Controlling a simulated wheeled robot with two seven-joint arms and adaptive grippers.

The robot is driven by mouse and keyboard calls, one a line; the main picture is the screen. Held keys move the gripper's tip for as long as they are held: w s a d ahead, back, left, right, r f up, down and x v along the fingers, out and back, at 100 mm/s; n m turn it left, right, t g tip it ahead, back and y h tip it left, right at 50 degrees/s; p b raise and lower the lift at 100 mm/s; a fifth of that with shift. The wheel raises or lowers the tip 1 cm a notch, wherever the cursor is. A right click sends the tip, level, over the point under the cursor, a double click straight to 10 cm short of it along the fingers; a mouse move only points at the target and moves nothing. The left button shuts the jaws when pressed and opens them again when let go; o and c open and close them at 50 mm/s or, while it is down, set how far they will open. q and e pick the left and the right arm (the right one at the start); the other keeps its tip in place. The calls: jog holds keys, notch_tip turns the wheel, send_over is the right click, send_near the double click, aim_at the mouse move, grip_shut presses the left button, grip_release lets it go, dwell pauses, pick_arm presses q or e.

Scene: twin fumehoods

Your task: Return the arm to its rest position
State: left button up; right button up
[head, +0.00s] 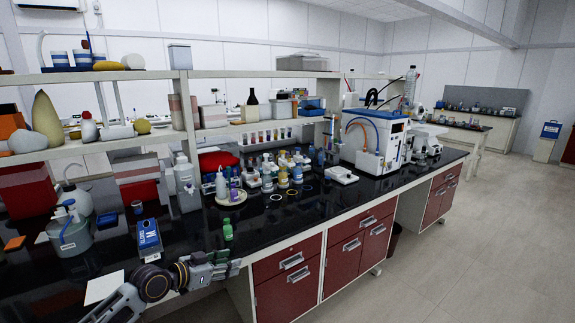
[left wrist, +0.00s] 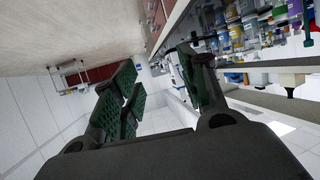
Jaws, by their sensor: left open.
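My left arm comes in from the bottom left of the head view. Its gripper (head: 228,270) is at the front edge of the black bench top (head: 285,215), beside the red drawers. In the left wrist view, the two green-padded fingers of my left gripper (left wrist: 160,90) stand well apart with nothing between them. The wrist picture is rolled, with the bench and its bottles along the right side. My right gripper shows in neither view.
Bottles (head: 222,185) and small jars crowd the bench behind the gripper. A green-capped vial (head: 228,230) stands close to it. The floor (head: 450,260) at the right is clear.

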pick_arm(q)
jog(key=a+f+n+y, duration=0.2)
jog(key=a+f, duration=0.3)
jog(key=f, duration=0.6)
jog(key=a+f+n+y, duration=0.2)
jog(key=a+f, duration=0.3)
jog(key=f, duration=0.6)
jog(key=s+a+f+n+g+y, duration=0.1)
jog(key=s+a+f+y, duration=0.1)
jog(key=s+f, duration=0.65)
jog(key=s+a+f+n+g+y, duration=0.1)
jog(key=s+a+f+g, duration=0.15)
jog(key=f, duration=1.15)
jog(key=s+f+g+y, duration=0.2)
jog(key=s+f, duration=1.4)
jog(key=s, duration=0.4)
jog(key=s+d+f+g, duration=0.1)
jog(key=s+d+f, duration=0.1)
jog(key=s, duration=0.6)
jog(key=s+d+f+g, duration=0.1)
jog(key=s+d+f, duration=0.1)
jog(key=s, duration=0.7)
jog(key=s+d+f+g, duration=0.1)
jog(key=s+f, duration=0.3)
jog(key=s, duration=0.5)
jog(key=shift+d+f+g, duration=0.15)
jog(key=shift+d+g, duration=0.2)
jog(key=shift+d, duration=0.5)
